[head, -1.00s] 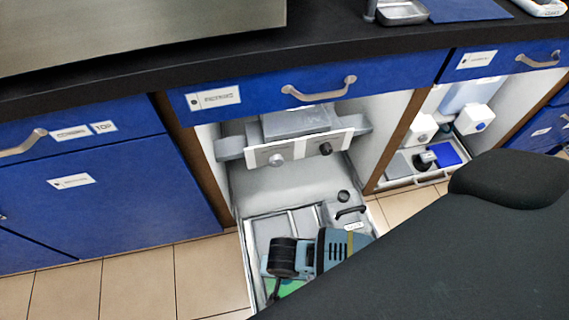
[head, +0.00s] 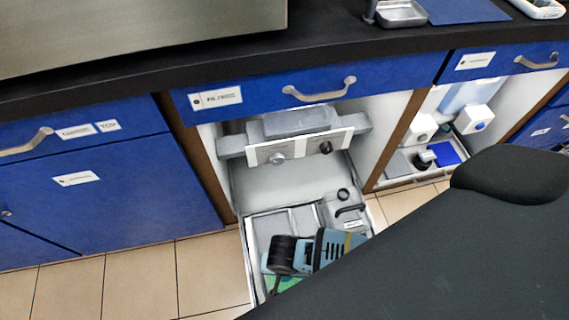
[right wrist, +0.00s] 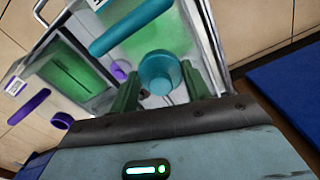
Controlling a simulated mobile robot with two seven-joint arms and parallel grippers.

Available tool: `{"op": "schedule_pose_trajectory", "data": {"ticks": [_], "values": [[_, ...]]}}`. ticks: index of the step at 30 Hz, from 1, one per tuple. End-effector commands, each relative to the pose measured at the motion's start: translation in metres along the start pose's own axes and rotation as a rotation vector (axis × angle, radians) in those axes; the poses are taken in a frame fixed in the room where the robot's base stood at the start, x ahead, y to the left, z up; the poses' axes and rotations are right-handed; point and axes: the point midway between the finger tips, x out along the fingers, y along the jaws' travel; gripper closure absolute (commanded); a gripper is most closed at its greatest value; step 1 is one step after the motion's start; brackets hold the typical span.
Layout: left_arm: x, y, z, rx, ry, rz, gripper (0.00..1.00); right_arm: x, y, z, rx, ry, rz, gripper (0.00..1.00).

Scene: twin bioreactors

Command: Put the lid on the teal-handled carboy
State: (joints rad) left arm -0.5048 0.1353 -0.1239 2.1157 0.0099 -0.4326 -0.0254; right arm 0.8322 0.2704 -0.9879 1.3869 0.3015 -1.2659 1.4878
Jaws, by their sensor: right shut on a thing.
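The teal-handled carboy (right wrist: 165,38) shows in the right wrist view as a clear vessel with green contents. Its teal handle (right wrist: 130,27) crosses the top of it. My right gripper (right wrist: 161,86) is shut on a round teal lid (right wrist: 160,70), held between its two fingers over the carboy. The carboy's mouth is hidden, and I cannot tell whether the lid touches it. In the head view my right gripper points down into the low tray, its fingertips hidden. My left gripper is in neither view.
A second vessel with green contents (right wrist: 75,75) and a purple handle (right wrist: 28,107) stands beside the carboy. The pulled-out tray (head: 248,262) has raised walls. A grey pump-like unit (head: 295,125) and a blue drawer front (head: 400,76) overhang behind. Tiled floor (head: 140,285) is clear at left.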

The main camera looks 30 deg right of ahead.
Motion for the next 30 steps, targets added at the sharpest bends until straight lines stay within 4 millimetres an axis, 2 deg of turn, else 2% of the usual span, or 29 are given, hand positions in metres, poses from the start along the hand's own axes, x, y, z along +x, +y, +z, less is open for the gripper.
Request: {"op": "schedule_pose_trajectory", "data": {"ticks": [30], "values": [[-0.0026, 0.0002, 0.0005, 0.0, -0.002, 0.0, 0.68, 0.0062, -0.0003, -0.001, 0.0, 0.001, -0.001, 0.74]]}}
